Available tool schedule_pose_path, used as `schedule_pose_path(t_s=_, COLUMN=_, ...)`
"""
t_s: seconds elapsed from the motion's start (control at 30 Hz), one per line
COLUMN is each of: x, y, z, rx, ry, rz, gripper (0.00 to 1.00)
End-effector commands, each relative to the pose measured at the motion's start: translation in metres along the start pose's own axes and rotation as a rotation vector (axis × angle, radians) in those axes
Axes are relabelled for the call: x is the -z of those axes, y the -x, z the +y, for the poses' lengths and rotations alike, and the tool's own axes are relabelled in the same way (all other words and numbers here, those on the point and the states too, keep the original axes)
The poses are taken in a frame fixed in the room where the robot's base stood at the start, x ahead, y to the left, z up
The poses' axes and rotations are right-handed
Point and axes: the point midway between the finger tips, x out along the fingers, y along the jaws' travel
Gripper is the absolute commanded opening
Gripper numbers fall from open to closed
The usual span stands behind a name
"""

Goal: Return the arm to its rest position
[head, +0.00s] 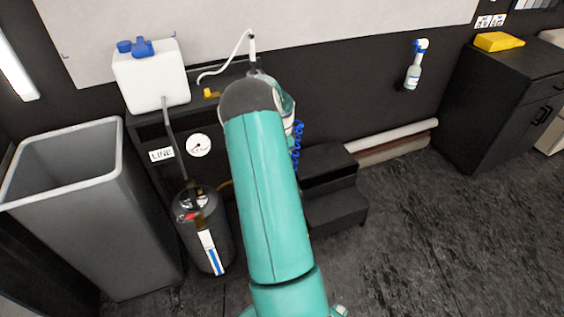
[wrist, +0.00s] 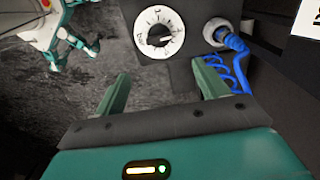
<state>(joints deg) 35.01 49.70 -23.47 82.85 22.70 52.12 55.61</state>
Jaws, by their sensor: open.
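My teal arm reaches up the middle of the head view, toward a dark cabinet against the wall. My gripper is hidden behind the arm there. In the wrist view my gripper (wrist: 160,88) is open, with its two green fingers apart and nothing between them. Beyond the fingers are a round white dial (wrist: 159,31) with a dark knob and a blue connector (wrist: 222,32) with a coiled blue hose (wrist: 232,62). The fingers appear apart from the dial. The blue coil also shows beside my arm in the head view (head: 298,145).
A grey bin (head: 75,200) and a black tank (head: 203,235) stand left of my arm. A white jug (head: 150,75) sits on the cabinet, which carries a gauge (head: 198,145). Black steps (head: 335,185) stand right of the arm. The floor (head: 430,240) at the right is clear.

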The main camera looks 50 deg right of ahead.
Motion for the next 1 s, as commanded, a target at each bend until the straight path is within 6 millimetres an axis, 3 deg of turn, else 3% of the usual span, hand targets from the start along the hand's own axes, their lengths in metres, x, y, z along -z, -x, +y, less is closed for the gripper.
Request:
schedule_pose_path(t_s=0.67, x=-0.002, y=0.004, z=0.0, rx=0.002, ry=0.006, rz=-0.001, gripper=0.73)
schedule_pose_path(t_s=0.83, x=-0.032, y=0.037, z=-0.001, rx=0.032, ry=0.097, rz=-0.014, gripper=0.73)
schedule_pose_path(t_s=1.0, x=-0.096, y=0.099, z=0.01, rx=0.092, ry=0.301, rz=-0.037, gripper=0.73)
